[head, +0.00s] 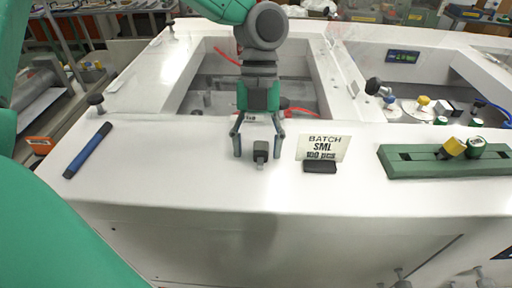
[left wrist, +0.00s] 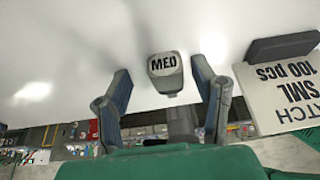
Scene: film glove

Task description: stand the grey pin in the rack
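The grey pin (head: 260,152) stands on the white worktop, near its front edge. In the left wrist view the fingers (left wrist: 165,95) are clear of the pin, with gaps on both sides. The green rack (head: 400,168) lies at the right of the worktop, with dark slots in its top. A yellow pin (head: 452,147) and a green pin (head: 475,147) are at the rack. My right gripper is not in view.
A card (head: 323,146) reading "BATCH SML 100 pcs" stands in a dark holder (head: 320,167) just right of the gripper, between it and the rack. A blue marker (head: 88,150) lies at the left. Open recesses lie behind the worktop strip.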

